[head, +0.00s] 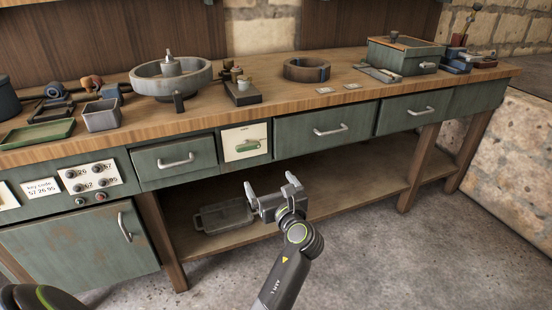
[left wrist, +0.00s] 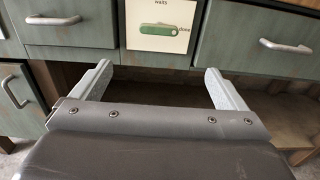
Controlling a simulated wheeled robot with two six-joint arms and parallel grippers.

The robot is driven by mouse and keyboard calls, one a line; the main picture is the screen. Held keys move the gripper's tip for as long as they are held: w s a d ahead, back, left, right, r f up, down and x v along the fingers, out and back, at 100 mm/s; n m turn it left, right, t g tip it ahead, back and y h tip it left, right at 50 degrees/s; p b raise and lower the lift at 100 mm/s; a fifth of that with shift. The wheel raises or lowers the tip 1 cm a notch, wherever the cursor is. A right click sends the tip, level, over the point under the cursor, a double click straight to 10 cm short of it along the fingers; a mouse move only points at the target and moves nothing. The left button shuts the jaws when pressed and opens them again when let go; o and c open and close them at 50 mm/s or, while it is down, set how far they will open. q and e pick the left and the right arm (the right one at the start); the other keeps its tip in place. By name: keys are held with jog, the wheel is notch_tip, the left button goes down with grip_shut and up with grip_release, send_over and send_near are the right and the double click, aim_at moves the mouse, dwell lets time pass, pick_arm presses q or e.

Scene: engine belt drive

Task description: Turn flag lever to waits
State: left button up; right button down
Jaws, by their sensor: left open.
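The flag lever (head: 248,146) is a green bar on a pale square panel (head: 232,133) in the bench front, between two drawers. In the left wrist view the green lever (left wrist: 158,30) lies about level, its right end by a label that looks like "done". The label "waits" (left wrist: 163,3) is at the top of the panel. My left gripper (head: 271,187) is open and empty, in front of the bench and below the panel. In the left wrist view its two fingers (left wrist: 158,72) point toward the bench, below the lever and apart from it. My right gripper is not in view.
Drawer handles (head: 176,161) (head: 330,131) stick out on both sides of the panel. A cabinet door (head: 80,255) is at lower left. The benchtop holds a round basin (head: 170,88), trays and parts. The floor in front is clear.

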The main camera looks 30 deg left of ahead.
pick_arm(q)
jog(key=b, duration=0.3)
send_near(249, 149)
jog(key=x, duration=0.8)
jog(key=shift+w+a, duration=0.1)
jog(key=shift+w, duration=0.05)
jog(key=shift+w+a, duration=0.3)
jog(key=shift+a, duration=0.15)
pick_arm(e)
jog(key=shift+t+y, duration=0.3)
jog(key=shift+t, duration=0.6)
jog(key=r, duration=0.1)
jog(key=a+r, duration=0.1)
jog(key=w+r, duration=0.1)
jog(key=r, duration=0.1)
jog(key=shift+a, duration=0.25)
pick_arm(q)
jog(key=c, duration=1)
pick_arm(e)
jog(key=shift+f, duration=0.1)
